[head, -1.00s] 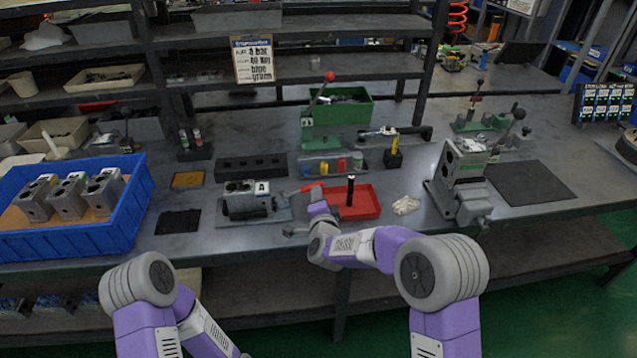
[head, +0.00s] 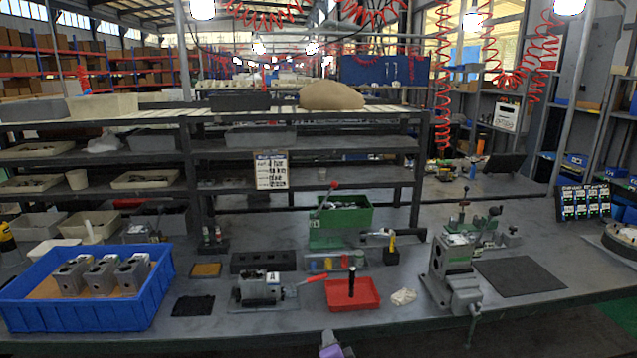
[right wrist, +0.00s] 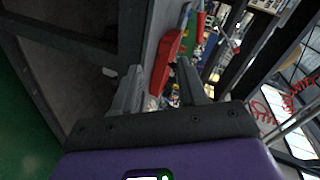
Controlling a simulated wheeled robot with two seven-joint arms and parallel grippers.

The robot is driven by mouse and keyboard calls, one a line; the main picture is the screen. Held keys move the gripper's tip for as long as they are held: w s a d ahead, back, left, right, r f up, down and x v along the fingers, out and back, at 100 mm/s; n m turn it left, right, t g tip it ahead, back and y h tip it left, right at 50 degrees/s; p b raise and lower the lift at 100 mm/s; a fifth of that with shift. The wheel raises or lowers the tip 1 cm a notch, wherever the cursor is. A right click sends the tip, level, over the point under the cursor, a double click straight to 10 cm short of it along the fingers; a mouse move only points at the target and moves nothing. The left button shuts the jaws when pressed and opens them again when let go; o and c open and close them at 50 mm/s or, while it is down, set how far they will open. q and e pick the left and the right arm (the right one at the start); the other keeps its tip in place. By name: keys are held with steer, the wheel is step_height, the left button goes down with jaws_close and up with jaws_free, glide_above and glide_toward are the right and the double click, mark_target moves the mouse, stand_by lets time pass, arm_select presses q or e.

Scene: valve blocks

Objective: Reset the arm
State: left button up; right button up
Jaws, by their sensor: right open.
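My right gripper (head: 332,345) shows only in part at the bottom edge of the head view, in front of the bench. In the right wrist view its two fingers (right wrist: 159,68) are apart with nothing held between them. Beyond them the red tray (right wrist: 168,60) shows tilted. My left gripper is in no view. Several grey valve blocks (head: 101,275) stand in a blue bin (head: 95,316) at the left. Another block (head: 258,290) marked A sits in a fixture at the middle of the bench, left of the red tray (head: 352,294).
A large grey clamp fixture (head: 452,270) stands right of the tray, with a dark mat (head: 520,277) beside it. A crumpled cloth (head: 403,297) lies between tray and fixture. A green bin (head: 342,217) and shelves are behind. The bench's front edge is near my right gripper.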

steer(key=s+d+f+n+g+y+p, duration=0.1)
steer(key=s+d+f+n+g, duration=0.15)
steer(key=s+f, duration=0.35)
steer(key=s+d+f+n+g+p, duration=0.2)
steer(key=s+f+g, duration=0.25)
steer(key=f, duration=0.45)
arm_select(q)
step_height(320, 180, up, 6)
steer(key=p, duration=0.3)
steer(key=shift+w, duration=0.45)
arm_select(e)
steer(key=s+f+n+g+y, duration=0.1)
steer(key=s+f+n+g, duration=0.1)
steer(key=s, duration=1)
steer(key=s+d+f+n+g+y, duration=0.1)
steer(key=s+f+n+g, duration=0.2)
steer(key=s, duration=1)
steer(key=shift+s+d+f+g, duration=0.3)
steer(key=shift+f+g, duration=0.25)
steer(key=shift+g, duration=0.55)
